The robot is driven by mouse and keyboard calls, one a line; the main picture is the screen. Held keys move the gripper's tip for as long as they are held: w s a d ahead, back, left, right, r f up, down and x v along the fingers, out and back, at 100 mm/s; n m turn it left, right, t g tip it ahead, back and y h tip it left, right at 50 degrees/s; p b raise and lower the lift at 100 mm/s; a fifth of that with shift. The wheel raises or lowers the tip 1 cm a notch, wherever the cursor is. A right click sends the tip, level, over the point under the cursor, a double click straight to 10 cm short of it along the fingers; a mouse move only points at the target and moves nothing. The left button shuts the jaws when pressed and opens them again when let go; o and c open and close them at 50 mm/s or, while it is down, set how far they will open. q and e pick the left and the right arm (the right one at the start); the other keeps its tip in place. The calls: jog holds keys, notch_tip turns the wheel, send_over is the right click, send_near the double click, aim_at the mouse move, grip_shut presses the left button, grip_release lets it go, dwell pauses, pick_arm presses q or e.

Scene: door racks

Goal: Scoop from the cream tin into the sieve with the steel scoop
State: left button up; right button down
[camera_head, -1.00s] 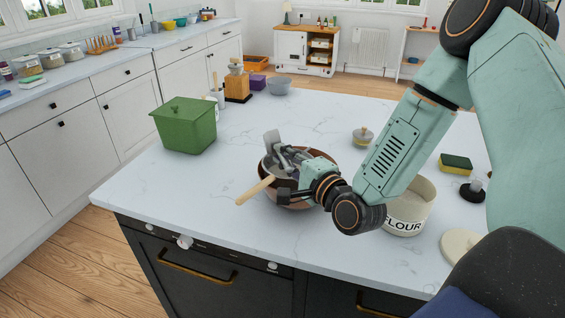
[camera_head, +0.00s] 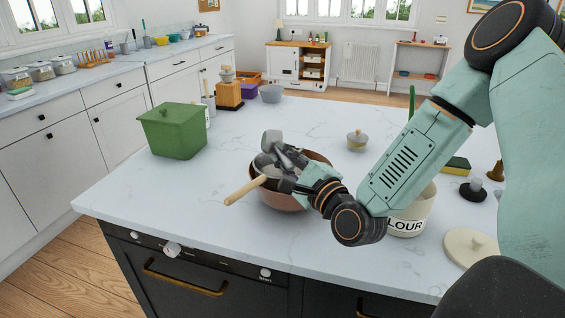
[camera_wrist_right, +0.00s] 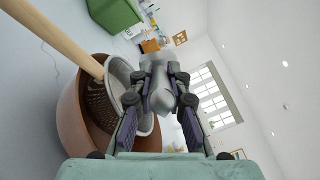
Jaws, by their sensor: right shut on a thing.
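The cream tin (camera_head: 408,217), marked "FLOUR", stands open on the worktop, partly behind my right arm. The sieve, with a wooden handle (camera_head: 245,190), rests in a brown bowl (camera_head: 283,201); its mesh (camera_wrist_right: 121,84) shows in the right wrist view. My right gripper (camera_head: 290,168) is shut on the steel scoop (camera_head: 271,141), over the bowl and sieve. The scoop also shows between the fingers in the right wrist view (camera_wrist_right: 160,95). I cannot tell whether anything is in the scoop or the sieve. My left gripper is not in view.
A green lidded box (camera_head: 178,130) stands at the left of the worktop. A small lidded pot (camera_head: 357,140) is behind the bowl. A cream lid (camera_head: 470,247) lies right of the tin, with a sponge (camera_head: 457,166) farther back. The left front worktop is clear.

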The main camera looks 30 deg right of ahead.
jog(key=shift+s+d+f+m+b, duration=0.1)
jog(key=shift+s+f+m+b, duration=0.05)
jog(key=shift+m+b, duration=0.8)
jog(key=shift+d+m+t+h+b, duration=0.15)
jog(key=shift+m+t+h+b, duration=0.25)
jog(key=shift+b, duration=0.35)
jog(key=shift+s+d+f+m+h+b, duration=0.15)
jog(key=shift+m+h+b, duration=0.3)
jog(key=shift+m+b, duration=0.8)
jog(key=shift+w+d+r+m+h+b, duration=0.15)
jog(key=shift+m+h+b, duration=0.35)
jog(key=shift+m+b, duration=0.75)
jog(key=shift+s+d+f+m+h+b, duration=0.15)
jog(key=shift+m+h+b, duration=0.45)
jog(key=shift+b, duration=1.15)
jog(key=shift+d+f+m+t+h+b, duration=0.15)
jog(key=shift+f+m+t+b, duration=0.1)
jog(key=shift+m+b, duration=0.75)
jog(key=shift+d+f+m+t+h+b, duration=0.1)
jog(key=shift+m+t+b, duration=0.3)
jog(key=shift+b, duration=1)
jog(key=shift+g, duration=0.25)
